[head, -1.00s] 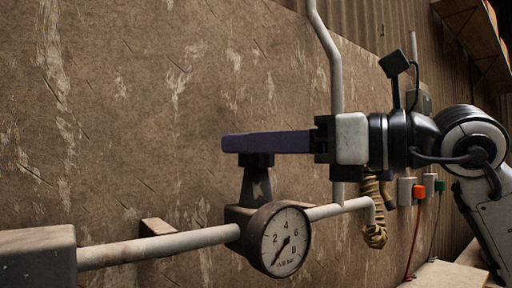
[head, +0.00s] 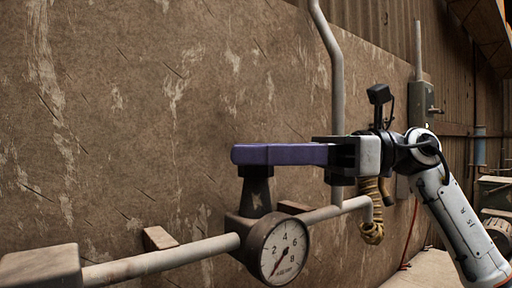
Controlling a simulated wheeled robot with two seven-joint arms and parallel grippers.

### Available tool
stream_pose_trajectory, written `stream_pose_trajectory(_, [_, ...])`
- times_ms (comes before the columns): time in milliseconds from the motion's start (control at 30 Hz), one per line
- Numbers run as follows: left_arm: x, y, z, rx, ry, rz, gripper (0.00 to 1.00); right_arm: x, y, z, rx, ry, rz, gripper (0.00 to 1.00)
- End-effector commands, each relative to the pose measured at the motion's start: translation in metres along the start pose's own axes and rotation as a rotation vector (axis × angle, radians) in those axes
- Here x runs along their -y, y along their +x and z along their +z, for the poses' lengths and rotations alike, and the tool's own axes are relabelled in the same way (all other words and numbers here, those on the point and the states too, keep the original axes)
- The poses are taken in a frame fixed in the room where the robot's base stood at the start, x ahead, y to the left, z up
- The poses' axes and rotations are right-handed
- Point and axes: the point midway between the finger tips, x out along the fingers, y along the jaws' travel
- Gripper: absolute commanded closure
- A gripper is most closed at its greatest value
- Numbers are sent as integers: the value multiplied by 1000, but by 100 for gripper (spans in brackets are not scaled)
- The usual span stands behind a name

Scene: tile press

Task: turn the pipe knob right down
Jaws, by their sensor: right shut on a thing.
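The pipe knob is a long purple lever handle (head: 285,154) on a dark stem (head: 256,192) above the pipe (head: 165,259). The handle lies level and points right. A round pressure gauge (head: 284,252) with a white dial sits just below and in front of the stem. My right gripper (head: 335,154) comes in from the right and is shut on the handle's right end. Its fingertips are partly hidden by the handle. My left gripper is not in view.
A worn brown wall panel (head: 130,120) stands close behind the pipe. A vertical pipe (head: 336,80) runs down behind my right gripper. A wound yellowish rope (head: 371,215) hangs below it. A grey box (head: 40,280) is at lower left.

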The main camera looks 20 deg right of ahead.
Motion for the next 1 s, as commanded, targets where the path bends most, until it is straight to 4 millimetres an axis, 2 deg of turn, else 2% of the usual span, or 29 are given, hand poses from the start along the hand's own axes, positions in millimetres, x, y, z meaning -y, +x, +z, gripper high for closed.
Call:
stream_pose_trajectory(367, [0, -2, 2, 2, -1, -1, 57, 0, 0, 1, 1, -1, 3, 86])
stream_pose_trajectory(400, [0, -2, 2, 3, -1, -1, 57, 0, 0, 1, 1, -1, 3, 58])
stream_pose_trajectory(500, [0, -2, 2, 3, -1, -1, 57, 0, 0, 0, 1, -1, 3, 45])
stream_pose_trajectory(833, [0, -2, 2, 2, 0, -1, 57, 0, -3, 0, 0, 0, 2, 45])
stream_pose_trajectory(1000, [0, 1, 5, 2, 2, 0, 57, 1, -26, -1, 0, 1, -2, 45])
